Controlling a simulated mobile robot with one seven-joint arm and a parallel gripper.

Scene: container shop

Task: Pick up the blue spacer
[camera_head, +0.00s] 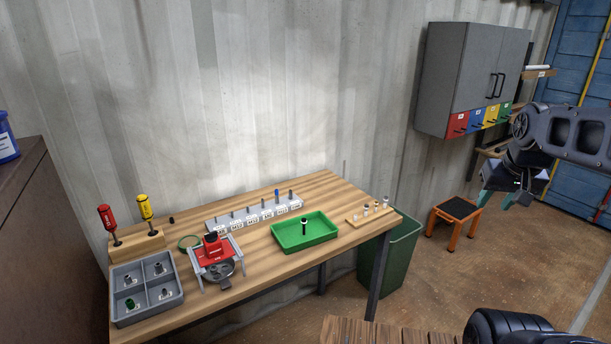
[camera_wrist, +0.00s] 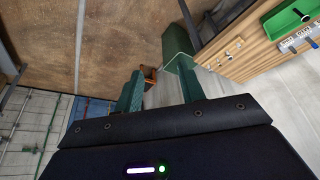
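The blue spacer (camera_head: 277,194) is a small upright blue cylinder, seen on one of the pegs of the pale labelled rack (camera_head: 211,224) at the back of the wooden workbench. In the wrist view, a bit of blue (camera_wrist: 315,43) shows at the right edge beside the rack. My gripper (camera_head: 497,199) is far to the right of the bench, in the air in front of the stool area. In the wrist view my gripper (camera_wrist: 162,70) has its two teal fingers apart with nothing between them.
On the workbench (camera_head: 262,258) stand a green tray (camera_head: 326,236) with a dark post, a grey compartment tray (camera_head: 118,274), a red-and-grey fixture (camera_head: 212,247), and two screwdrivers (camera_head: 146,207). A small wooden rack (camera_head: 356,221) is at the right end. A green bin (camera_head: 400,258) and orange stool (camera_head: 454,230) stand beyond.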

